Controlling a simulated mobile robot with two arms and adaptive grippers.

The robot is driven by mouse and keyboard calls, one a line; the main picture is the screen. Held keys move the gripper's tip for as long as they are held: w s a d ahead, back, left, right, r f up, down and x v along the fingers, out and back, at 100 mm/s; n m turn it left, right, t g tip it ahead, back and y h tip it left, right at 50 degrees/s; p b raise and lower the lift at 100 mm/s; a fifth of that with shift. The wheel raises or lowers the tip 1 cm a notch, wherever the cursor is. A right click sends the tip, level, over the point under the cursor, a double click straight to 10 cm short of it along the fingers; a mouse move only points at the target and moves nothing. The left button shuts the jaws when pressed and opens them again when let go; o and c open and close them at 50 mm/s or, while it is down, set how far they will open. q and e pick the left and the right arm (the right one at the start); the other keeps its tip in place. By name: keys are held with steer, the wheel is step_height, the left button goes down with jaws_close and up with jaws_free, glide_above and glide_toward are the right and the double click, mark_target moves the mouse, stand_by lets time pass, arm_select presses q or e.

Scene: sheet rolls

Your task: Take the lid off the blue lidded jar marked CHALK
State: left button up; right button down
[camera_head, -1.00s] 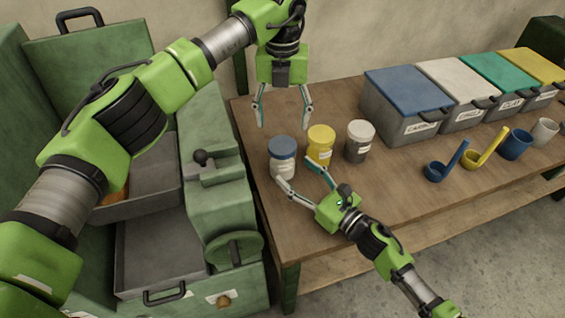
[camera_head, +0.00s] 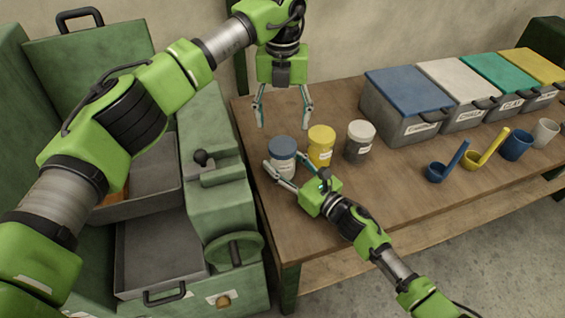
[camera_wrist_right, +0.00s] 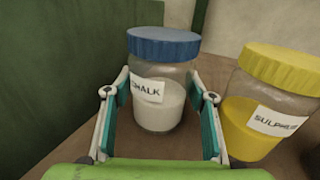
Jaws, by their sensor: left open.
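The CHALK jar is clear with white contents and a blue lid (camera_head: 283,146). It stands upright on the table, and its lid (camera_wrist_right: 164,44) is on in the right wrist view, above the CHALK label (camera_wrist_right: 148,89). My right gripper (camera_head: 284,164) is open at the jar's body, below the lid. In the right wrist view its fingers (camera_wrist_right: 159,97) stand on either side of the jar, with small gaps showing. My left gripper (camera_head: 284,119) is open and empty, pointing down above and behind the jar.
A yellow-lidded jar (camera_head: 321,134) labelled SULPHUR (camera_wrist_right: 281,119) stands close to the right. A white-lidded jar (camera_head: 361,131) of dark contents is beyond it. Scoops (camera_head: 435,172), cups (camera_head: 516,145) and lidded bins (camera_head: 410,92) are further right. A green machine (camera_head: 215,205) borders the table's left.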

mark_target(283, 145)
arm_select(q)
steer(key=m, duration=3.1)
steer(key=shift+f, duration=4)
